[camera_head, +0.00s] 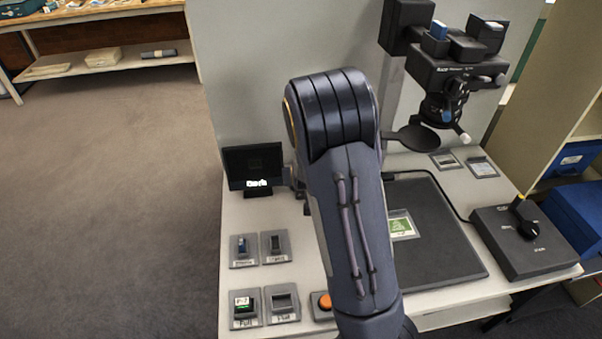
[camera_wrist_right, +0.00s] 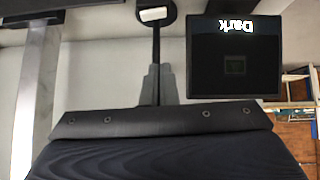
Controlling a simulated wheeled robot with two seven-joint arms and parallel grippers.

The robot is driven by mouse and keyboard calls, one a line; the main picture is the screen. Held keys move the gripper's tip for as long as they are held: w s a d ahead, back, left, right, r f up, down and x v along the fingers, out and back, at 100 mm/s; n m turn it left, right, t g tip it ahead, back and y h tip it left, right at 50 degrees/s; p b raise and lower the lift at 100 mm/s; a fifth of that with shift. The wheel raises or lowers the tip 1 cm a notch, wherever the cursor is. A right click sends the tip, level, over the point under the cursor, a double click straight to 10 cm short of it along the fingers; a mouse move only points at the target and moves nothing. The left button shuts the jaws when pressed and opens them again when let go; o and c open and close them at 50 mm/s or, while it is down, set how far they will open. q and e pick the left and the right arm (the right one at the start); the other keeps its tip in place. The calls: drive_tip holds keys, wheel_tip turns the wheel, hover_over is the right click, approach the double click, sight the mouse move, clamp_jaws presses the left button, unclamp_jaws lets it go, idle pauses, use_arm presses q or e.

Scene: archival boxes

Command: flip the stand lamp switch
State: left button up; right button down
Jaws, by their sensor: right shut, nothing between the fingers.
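Two small switch plates lie on the table left of my right arm in the head view: a left one (camera_head: 243,248) with a bluish part and a right one (camera_head: 275,246) with a dark rocker. Their labels are too small to read, so I cannot tell which is the stand lamp switch. My right gripper (camera_wrist_right: 156,34) shows in the right wrist view, shut and empty, its tip by a dark round part with a pale patch (camera_wrist_right: 153,14). In the head view my right arm hides it. My left gripper is not in view.
A small screen (camera_head: 254,164) reads "Dark"; it shows upside down in the wrist view (camera_wrist_right: 235,70). Nearer plates (camera_head: 245,307) (camera_head: 281,303) and an orange button (camera_head: 325,302) lie in front. A dark mat (camera_head: 450,245), control box (camera_head: 520,245) and camera stand (camera_head: 455,75) are right.

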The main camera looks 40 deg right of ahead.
drive_tip(key=shift+s+a+r, duration=0.2)
drive_tip(key=shift+s+r, duration=0.25)
drive_tip(key=shift+r+h+b, duration=0.15)
drive_tip(key=shift+h+b, duration=0.35)
drive_tip(key=shift+b, duration=0.1)
